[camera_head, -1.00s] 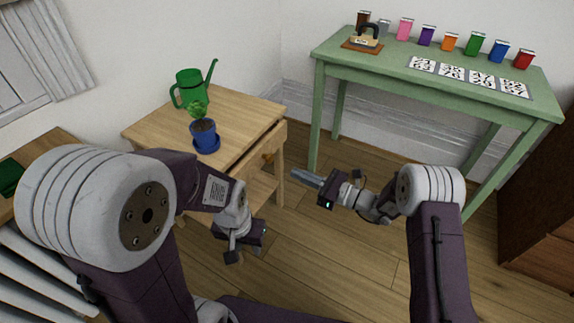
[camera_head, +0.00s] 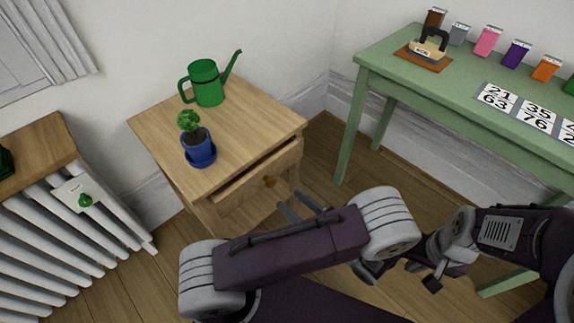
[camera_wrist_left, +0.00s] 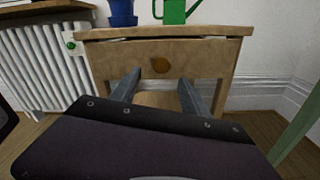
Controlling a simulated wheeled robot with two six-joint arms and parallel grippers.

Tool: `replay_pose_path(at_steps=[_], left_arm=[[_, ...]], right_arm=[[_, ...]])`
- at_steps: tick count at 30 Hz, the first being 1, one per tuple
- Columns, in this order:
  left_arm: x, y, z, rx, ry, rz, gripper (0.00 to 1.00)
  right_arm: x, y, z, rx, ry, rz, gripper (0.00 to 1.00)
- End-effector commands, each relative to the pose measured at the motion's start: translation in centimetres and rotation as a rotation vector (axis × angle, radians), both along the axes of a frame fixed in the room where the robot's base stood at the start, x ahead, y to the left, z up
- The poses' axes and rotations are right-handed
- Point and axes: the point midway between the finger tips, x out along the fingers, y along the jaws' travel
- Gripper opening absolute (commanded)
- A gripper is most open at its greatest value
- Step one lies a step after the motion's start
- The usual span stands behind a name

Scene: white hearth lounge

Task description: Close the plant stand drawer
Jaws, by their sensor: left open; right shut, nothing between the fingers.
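The wooden plant stand (camera_head: 160,138) stands at the centre left in the head view. Its drawer (camera_head: 235,189) sticks out a little under the top, with a round knob (camera_head: 269,181). In the left wrist view the drawer front (camera_wrist_left: 205,58) faces me, with a dark gap along its top edge and the knob (camera_wrist_left: 160,64) in its middle. My left gripper (camera_head: 301,203) is open and empty, in front of the drawer. Its fingers (camera_wrist_left: 157,88) point at the drawer front, just below the knob on either side. My right gripper (camera_head: 436,272) is shut and empty, off to the right; its fingertips are hard to make out.
A blue potted plant (camera_head: 199,152) and a green watering can (camera_head: 208,84) stand on the stand. A radiator (camera_head: 60,240) is at the left. A green table (camera_head: 420,88) with cards and small boxes is at the right. Floor shows between stand and table.

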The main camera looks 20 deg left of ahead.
Motion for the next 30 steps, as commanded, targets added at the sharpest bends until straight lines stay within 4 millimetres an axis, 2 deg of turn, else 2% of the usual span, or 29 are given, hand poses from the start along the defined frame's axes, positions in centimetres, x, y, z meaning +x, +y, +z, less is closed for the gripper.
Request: replay_pose_path(at_steps=[3,7,15,19,29,30], left_arm=[[0.3,-0.5,0.1,0.026,0.001,-0.029,0.53],[0.6,0.5,-0.1,0.023,0.001,-0.022,0.53],[2.6,5.7,-0.4,0.020,0.001,-0.017,0.53],[3.3,7.3,-0.2,0.020,0.001,-0.018,0.53],[3.7,8.1,0.1,0.020,0.001,-0.021,0.53],[3.7,8.1,0.1,0.020,0.001,-0.021,0.48]], right_arm=[[0.1,-0.4,0.2,-0.018,-0.018,0.030,0.00],[0.1,-0.3,-0.4,-0.016,-0.017,0.027,0.00],[0.1,-0.3,-2.9,-0.015,-0.015,0.025,0.00],[0.1,-0.3,-3.5,-0.015,-0.015,0.024,0.00],[0.1,-0.3,-3.6,-0.015,-0.015,0.024,0.00],[0.1,-0.3,-3.6,-0.015,-0.015,0.024,0.00]])
